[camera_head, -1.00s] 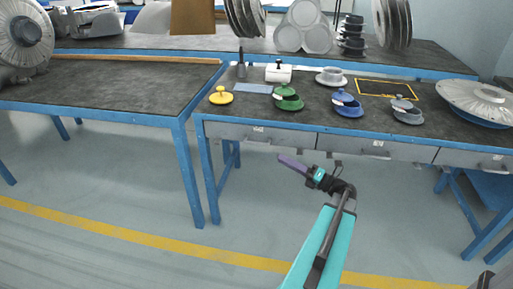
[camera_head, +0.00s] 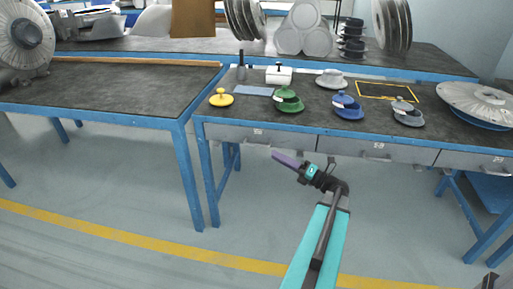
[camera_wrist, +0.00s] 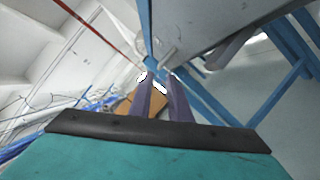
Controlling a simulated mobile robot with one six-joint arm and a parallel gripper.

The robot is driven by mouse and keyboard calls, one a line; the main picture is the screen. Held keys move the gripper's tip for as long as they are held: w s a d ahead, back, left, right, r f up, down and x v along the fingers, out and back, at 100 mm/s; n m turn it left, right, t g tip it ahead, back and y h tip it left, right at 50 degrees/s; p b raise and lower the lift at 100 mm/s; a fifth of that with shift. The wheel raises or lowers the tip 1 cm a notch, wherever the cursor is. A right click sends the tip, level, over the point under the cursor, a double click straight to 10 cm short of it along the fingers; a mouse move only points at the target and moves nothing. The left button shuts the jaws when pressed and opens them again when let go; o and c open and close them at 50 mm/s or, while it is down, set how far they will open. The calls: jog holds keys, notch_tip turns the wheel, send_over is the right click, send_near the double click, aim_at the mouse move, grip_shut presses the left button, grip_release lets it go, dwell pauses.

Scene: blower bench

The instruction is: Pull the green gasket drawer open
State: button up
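Three grey drawers sit in the blue bench's front: left (camera_head: 225,134), middle (camera_head: 340,145) and right (camera_head: 460,158). All look shut, with small pale labels and handles below. None has a green face, and the labels are too small to read. A green lidded piece (camera_head: 288,103) stands on the bench above the left drawer. My gripper (camera_head: 276,155) is in front of and below the left drawer's right part, apparently apart from it, pointing left. In the wrist view, its two purple fingers (camera_wrist: 160,84) are apart with nothing between them.
The benchtop holds a yellow piece (camera_head: 221,98), a blue lidded piece (camera_head: 347,107), a grey lidded piece (camera_head: 407,113) and a large silver disc (camera_head: 482,99). A second blue-framed bench (camera_head: 120,88) stands left. The floor (camera_head: 130,195) in front is clear.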

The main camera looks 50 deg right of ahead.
aim_at(257, 145)
jog(key=b+x, duration=0.1)
jog(key=x, duration=0.9)
